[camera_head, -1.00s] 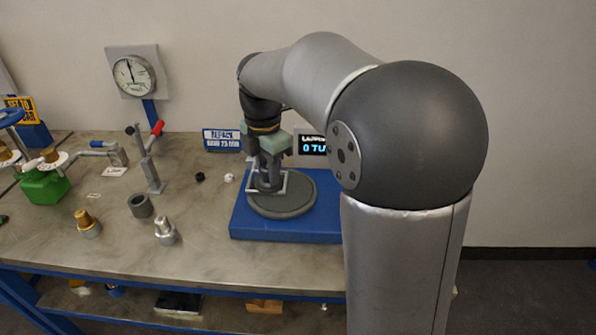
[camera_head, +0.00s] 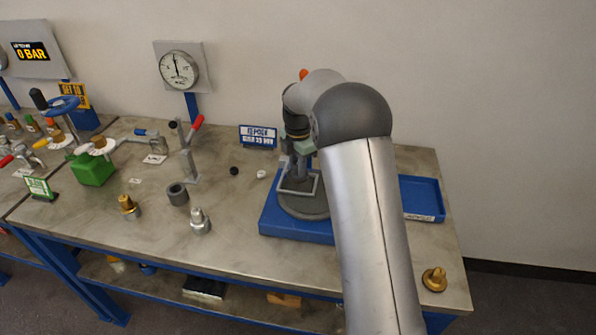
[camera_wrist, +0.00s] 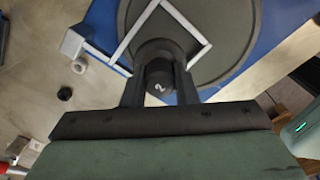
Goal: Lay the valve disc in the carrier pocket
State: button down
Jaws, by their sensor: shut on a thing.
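My gripper (camera_head: 297,178) is over the dark round plate (camera_head: 304,208) on the blue base (camera_head: 283,222), with its fingers pointing down. In the wrist view the fingers (camera_wrist: 158,90) are shut on a dark grey knob marked 2, which belongs to a round dark part (camera_wrist: 158,50), likely the valve disc. A light square frame (camera_wrist: 190,22), likely the carrier pocket, lies on the round plate. The disc overlaps the near part of this frame in the wrist view. I cannot tell whether the disc touches the plate or hangs above it.
A grey ring (camera_head: 177,194), a silver fitting (camera_head: 200,222) and a brass fitting (camera_head: 129,207) stand left of the base. A clamp with a red handle (camera_head: 190,150) stands behind them. A blue tray (camera_head: 424,218) and a brass piece (camera_head: 435,280) are at the right.

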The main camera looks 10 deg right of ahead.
jog(key=shift+w+f, duration=0.15)
jog(key=shift+f, duration=1.5)
jog(key=shift+f, duration=0.15)
jog(key=shift+f, duration=0.1)
jog(key=c, duration=1.1)
grip_release()
jog(key=shift+c, duration=0.2)
